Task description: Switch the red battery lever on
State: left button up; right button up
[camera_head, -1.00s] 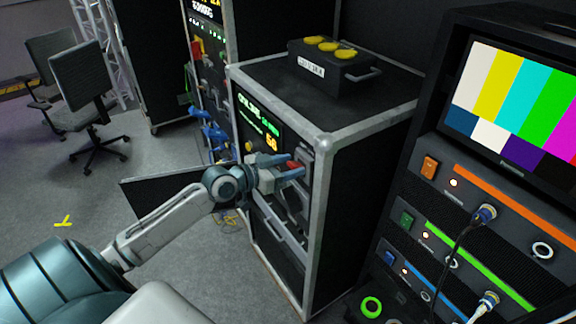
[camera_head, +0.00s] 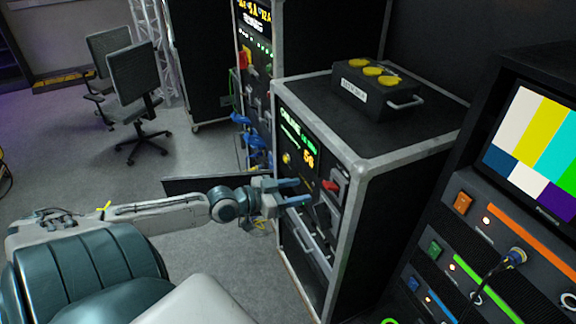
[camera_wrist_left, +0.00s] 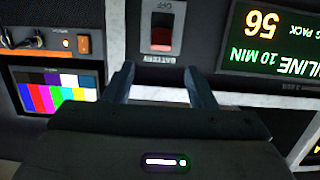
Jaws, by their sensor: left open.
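The red battery lever (camera_head: 330,186) is on the front panel of the silver-edged black rack case, right of its lit display. In the left wrist view, which shows the panel upside down, the red lever (camera_wrist_left: 161,38) lies in its pale switch plate, at the end away from the OFF lettering and beside the BATTERY label. My left gripper (camera_head: 304,191) is open and empty, in front of the panel and apart from the lever. In the left wrist view its fingers (camera_wrist_left: 160,80) stand to either side below the switch. My right gripper is out of view.
The display (camera_head: 297,143) reads 56. A black box with yellow knobs (camera_head: 377,88) sits on the case. A rack with a colour-bar screen (camera_head: 540,145) stands close on the right. Office chairs (camera_head: 135,85) are at the back left; floor there is clear.

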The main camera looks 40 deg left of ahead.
pick_arm(q)
jog(key=shift+p+v, duration=0.3)
jog(key=shift+v, duration=0.75)
jog(key=shift+f, duration=0.1)
